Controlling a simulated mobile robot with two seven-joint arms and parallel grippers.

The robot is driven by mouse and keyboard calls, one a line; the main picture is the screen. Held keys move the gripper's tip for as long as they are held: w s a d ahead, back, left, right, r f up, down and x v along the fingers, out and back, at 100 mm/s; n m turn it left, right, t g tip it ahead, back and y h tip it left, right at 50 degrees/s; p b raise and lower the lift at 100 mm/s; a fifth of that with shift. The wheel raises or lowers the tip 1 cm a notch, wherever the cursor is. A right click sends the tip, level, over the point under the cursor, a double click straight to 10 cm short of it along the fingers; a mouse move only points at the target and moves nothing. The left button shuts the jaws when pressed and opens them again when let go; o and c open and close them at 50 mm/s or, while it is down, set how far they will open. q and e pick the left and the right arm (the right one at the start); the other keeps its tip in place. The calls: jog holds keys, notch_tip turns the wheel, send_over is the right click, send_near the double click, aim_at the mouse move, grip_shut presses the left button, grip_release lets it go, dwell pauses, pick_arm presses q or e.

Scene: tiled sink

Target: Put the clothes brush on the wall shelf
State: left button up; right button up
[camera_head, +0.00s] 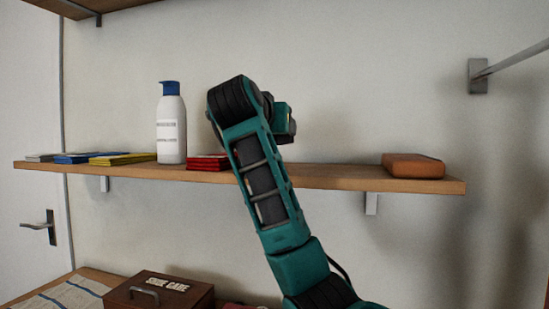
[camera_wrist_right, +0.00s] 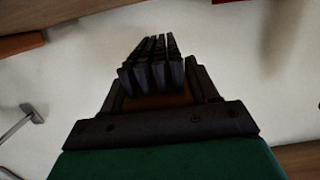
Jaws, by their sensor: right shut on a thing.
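The clothes brush shows in the right wrist view as rows of dark bristles (camera_wrist_right: 152,62) over a brown wooden body (camera_wrist_right: 155,102). My right gripper (camera_wrist_right: 156,88) is shut on that body, with the bristles facing away from the palm. In the head view my right arm rises from the lower right in front of the wall shelf (camera_head: 330,178). Its wrist end is above the shelf board; the fingers and the brush are hidden there behind my arm. The shelf is a long wooden board on metal brackets. My left gripper is not in view.
On the shelf stand a white bottle (camera_head: 171,128) with a blue cap, red packets (camera_head: 208,163), blue and yellow packets (camera_head: 122,158), and a brown block (camera_head: 413,166) at the right. The board between the arm and the block looks clear. A shoe care box (camera_head: 158,291) sits below.

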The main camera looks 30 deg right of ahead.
jog(key=shift+f+b, duration=0.35)
jog(key=shift+f, duration=2.05)
jog(key=shift+f, duration=0.1)
jog(key=o, duration=1.2)
jog(key=v, duration=1.2)
